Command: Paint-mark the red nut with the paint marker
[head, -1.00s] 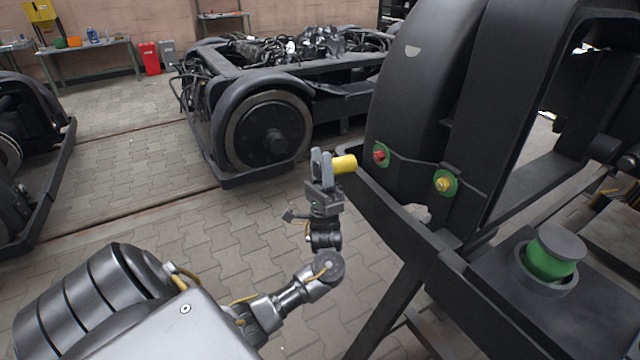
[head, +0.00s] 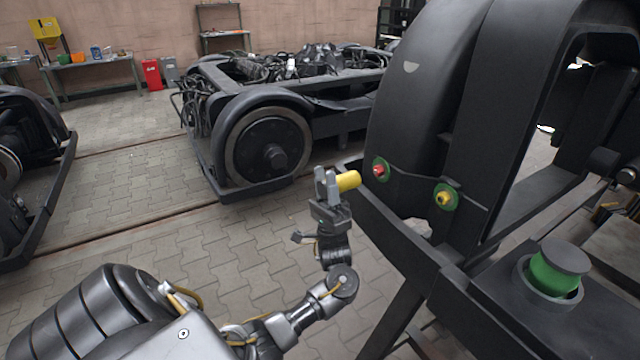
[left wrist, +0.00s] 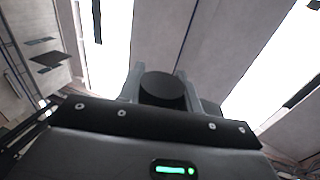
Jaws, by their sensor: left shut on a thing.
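The red nut (head: 379,170) sits on a green round base on the black bogie frame. A yellow nut (head: 444,198) on a similar green base is to its lower right. My left gripper (head: 327,182) is shut on the paint marker (head: 348,181), a yellow cylinder pointing right toward the red nut. A small gap shows between the marker's end and the nut. In the left wrist view the marker's dark round end (left wrist: 162,90) shows between the fingers. My right gripper is not in view.
The black bogie frame (head: 415,245) runs close beside my left gripper. A green cylinder with a grey top (head: 557,270) stands on the frame at right. Another bogie (head: 268,145) and a workbench (head: 95,66) stand behind.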

